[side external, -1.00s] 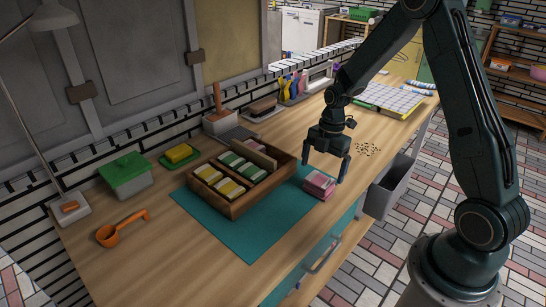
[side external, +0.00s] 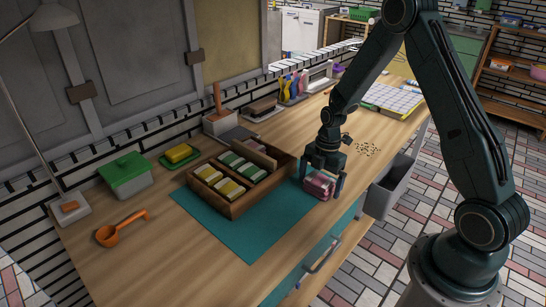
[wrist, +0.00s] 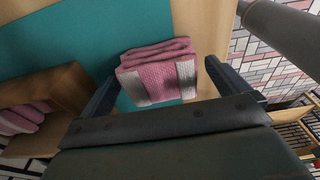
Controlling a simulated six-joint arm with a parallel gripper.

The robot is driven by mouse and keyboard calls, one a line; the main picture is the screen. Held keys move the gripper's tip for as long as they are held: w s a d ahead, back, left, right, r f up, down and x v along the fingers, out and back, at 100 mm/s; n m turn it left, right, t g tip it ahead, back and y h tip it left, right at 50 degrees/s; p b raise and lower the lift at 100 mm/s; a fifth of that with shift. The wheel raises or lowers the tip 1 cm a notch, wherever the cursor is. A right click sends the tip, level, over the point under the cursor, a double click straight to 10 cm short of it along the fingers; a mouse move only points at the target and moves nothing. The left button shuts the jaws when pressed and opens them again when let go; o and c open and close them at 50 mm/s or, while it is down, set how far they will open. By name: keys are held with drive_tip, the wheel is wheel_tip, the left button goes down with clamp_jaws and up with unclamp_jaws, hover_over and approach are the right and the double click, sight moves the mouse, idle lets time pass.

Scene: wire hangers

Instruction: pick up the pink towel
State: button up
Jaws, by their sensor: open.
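The pink towel (side external: 319,184) is folded, with pale bands, and lies at the right edge of the teal mat (side external: 250,230). It also shows in the wrist view (wrist: 158,72), between my fingers and apart from both there. My gripper (side external: 320,190) is low over the towel, with one finger on either side of it. The gripper's body hides part of the towel's top in the side view.
A wooden divided box (side external: 235,205) holds yellow, green and pink striped towels just left of my gripper. A grey bin (side external: 388,188) hangs at the table's front edge. Small dark bits (side external: 368,149) lie behind and to the right. The mat's front part is clear.

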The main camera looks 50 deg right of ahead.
sight(320, 179)
drive_tip(key=c, duration=1)
drive_tip(key=shift+r, duration=0.15)
wheel_tip(320, 179, up, 20)
idle(0.4)
idle(0.4)
